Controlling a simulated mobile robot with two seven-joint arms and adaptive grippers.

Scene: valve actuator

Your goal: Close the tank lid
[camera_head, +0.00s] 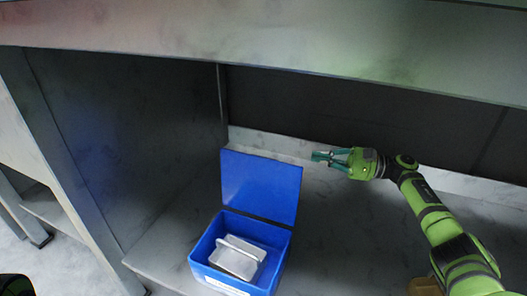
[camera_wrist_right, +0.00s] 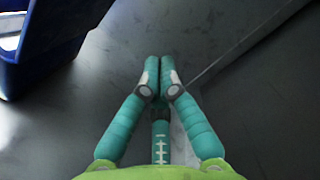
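The blue tank (camera_head: 274,267) is an open box on the shelf floor. Its blue lid (camera_head: 260,186) stands up, tilted back, along the far side. A silver-grey block with a raised handle (camera_head: 236,258) sits inside. My right gripper (camera_head: 321,156) is to the right of the lid and behind it, apart from it, pointing left. In the right wrist view its fingers (camera_wrist_right: 159,72) are together with nothing between them. The tank's blue side also shows at the upper left of that view (camera_wrist_right: 42,52). My left gripper is not seen.
The tank stands in a grey shelf bay with a side wall (camera_head: 120,140) on the left, a dark back panel (camera_head: 350,112) and a thick upper beam (camera_head: 280,40) overhead. The shelf floor right of the tank is mostly clear.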

